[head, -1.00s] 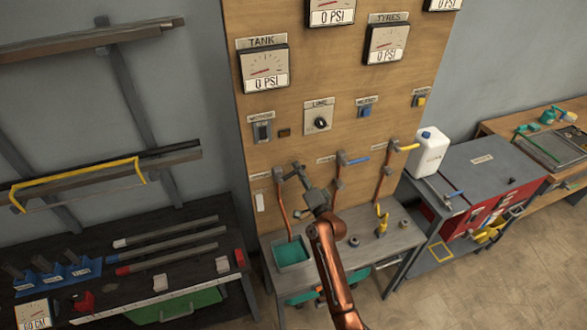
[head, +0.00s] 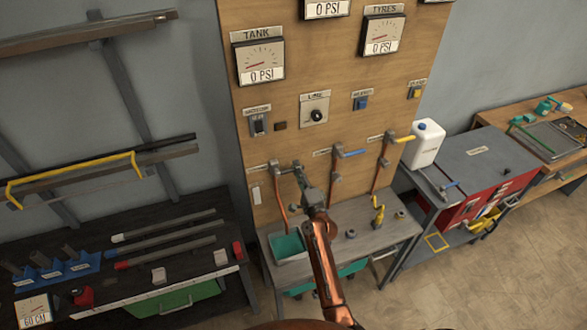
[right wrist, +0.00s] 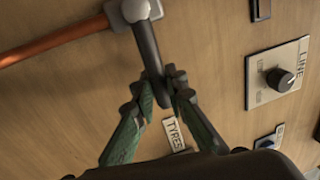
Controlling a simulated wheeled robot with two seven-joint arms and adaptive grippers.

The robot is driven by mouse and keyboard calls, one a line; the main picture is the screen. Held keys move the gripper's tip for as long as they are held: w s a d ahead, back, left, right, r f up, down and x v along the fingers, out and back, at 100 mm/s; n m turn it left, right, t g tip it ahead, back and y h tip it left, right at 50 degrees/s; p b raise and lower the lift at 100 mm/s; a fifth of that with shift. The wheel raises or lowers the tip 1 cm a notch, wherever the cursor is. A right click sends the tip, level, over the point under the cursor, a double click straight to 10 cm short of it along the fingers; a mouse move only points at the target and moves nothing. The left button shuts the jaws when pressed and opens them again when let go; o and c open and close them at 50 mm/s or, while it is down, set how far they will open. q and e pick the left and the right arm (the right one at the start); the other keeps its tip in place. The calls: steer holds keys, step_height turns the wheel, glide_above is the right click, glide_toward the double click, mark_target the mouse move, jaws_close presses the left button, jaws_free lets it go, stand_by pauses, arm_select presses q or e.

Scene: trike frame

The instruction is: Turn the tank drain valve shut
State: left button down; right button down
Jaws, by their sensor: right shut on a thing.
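The tank drain valve (head: 275,168) is the leftmost valve on the wooden panel, above a copper pipe that runs down to a teal tray. In the right wrist view its grey body (right wrist: 134,11) is at the top, with a dark lever (right wrist: 148,48) sticking out roughly crosswise to the pipe. My right gripper (head: 298,170) is at this valve, its green-padded fingers (right wrist: 162,82) shut on the lever's free end. In the head view the gripper hides most of the lever. The tank gauge (head: 258,62) reads 0 PSI. My left gripper is out of view.
Two more valves, with a blue lever (head: 350,153) and a yellow lever (head: 404,138), sit to the right. The line knob (head: 316,116) is above. Below is a grey bench (head: 335,240) with the teal tray (head: 288,247). A white canister (head: 425,145) stands at right.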

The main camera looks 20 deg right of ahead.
steer(key=shift+f, duration=0.15)
steer(key=c, duration=1.9)
jaws_free()
steer(key=shift+s, duration=0.1)
steer(key=s+f, duration=0.2)
steer(key=s, duration=0.9)
steer(key=shift+s, duration=0.35)
steer(key=shift+d+f, duration=0.1)
